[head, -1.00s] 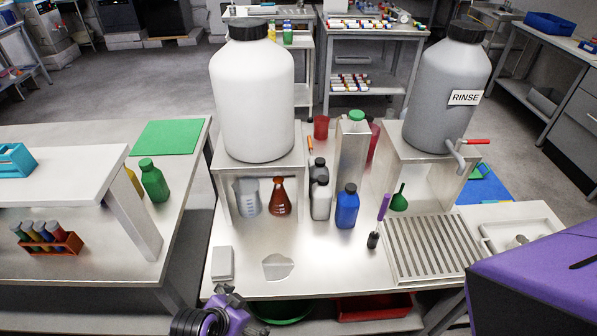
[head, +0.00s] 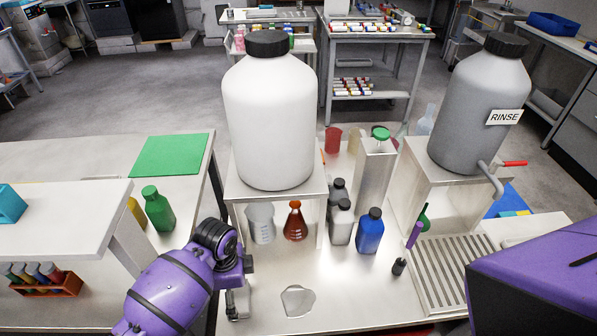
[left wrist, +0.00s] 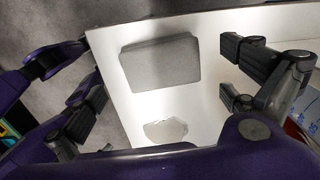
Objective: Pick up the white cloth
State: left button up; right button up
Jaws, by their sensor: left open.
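The white cloth is a flat, folded rectangle (head: 239,303) near the bench's front left corner. It looks light grey in the left wrist view (left wrist: 160,73), lying flat between the finger pairs and apart from them. My left gripper (head: 240,280) is over the cloth and hides part of it in the head view. Its fingers are spread wide and empty in the left wrist view (left wrist: 160,82). A clear puddle-like patch (head: 298,301) lies on the bench right of the cloth. My right gripper is out of view.
A large white jug (head: 270,125) stands on a metal stand behind the cloth. A flask with red-brown liquid (head: 295,224), a blue bottle (head: 370,232) and a grey RINSE jug (head: 475,110) are farther right. A side table with a raised shelf (head: 70,215) is at left.

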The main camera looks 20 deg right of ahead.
aim_at(237, 296)
pick_arm(q)
notch_tip(237, 296, down, 4)
jog(key=shift+r, duration=0.15)
jog(key=c, duration=1.2)
jog(key=shift+r, duration=0.1)
jog(key=shift+w+r, duration=0.1)
jog(key=shift+r, duration=0.5)
jog(key=s+d+r, duration=0.1)
jog(key=d+r, duration=0.3)
jog(key=s+d+r, duration=0.1)
jog(key=d+r, duration=0.2)
jog(key=d, duration=0.2)
jog(key=s+d+r, duration=0.2)
jog(key=d+r, duration=0.2)
jog(key=shift+d+r, duration=0.2)
jog(key=shift+r, duration=0.1)
